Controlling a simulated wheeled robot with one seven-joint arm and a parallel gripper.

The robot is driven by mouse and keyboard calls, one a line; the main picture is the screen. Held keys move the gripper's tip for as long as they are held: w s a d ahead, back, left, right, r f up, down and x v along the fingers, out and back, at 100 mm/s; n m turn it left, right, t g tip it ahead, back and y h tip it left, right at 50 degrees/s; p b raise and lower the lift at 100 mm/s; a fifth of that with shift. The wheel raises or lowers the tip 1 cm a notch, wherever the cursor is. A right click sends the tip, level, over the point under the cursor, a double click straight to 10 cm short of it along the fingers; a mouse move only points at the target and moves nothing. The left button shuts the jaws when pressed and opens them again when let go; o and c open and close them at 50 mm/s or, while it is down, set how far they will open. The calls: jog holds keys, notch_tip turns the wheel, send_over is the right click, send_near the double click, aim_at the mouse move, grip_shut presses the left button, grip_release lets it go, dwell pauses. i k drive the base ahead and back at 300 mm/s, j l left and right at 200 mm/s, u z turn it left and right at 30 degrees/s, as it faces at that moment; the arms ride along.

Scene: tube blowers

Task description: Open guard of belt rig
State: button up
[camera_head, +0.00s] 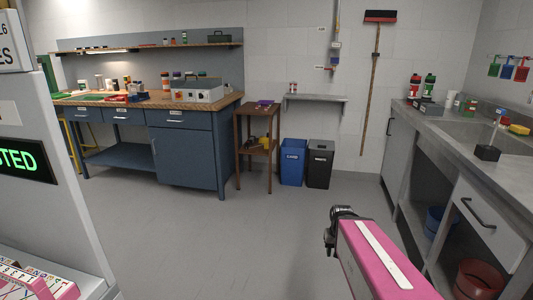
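I cannot make out a belt rig or its guard for certain in this view. A light grey boxy device (197,93) stands on the right end of the wooden-topped workbench at the back left; I cannot tell whether it is the rig. My pink arm reaches in from the bottom right, with the dark end of my gripper (335,230) at its far left end. The gripper is over open floor, well apart from the bench and the counter. Its fingers are too small and dark to read, and I see nothing held.
The grey floor (215,240) is clear in the middle. A blue bench cabinet (180,155), a small brown side table (257,145) and blue and black bins (292,163) line the back. A sink counter (460,135) runs along the right. A grey cabinet with a lit sign (20,160) blocks the left.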

aim_at(197, 80)
jog(key=i+u, duration=0.25)
jog(key=i, duration=0.35)
jog(key=i+u, duration=0.2)
jog(key=i, duration=0.4)
jog(key=i+l+u, duration=0.25)
jog(key=i, duration=0.35)
jog(key=i+u, duration=0.25)
jog(key=i, duration=0.15)
jog(key=i+l+u, duration=0.25)
jog(key=i, duration=0.15)
jog(key=i+l+z, duration=0.1)
jog(key=l, duration=0.15)
jog(key=i+l, duration=0.1)
jog(key=l+z, duration=0.05)
jog(key=l, duration=0.05)
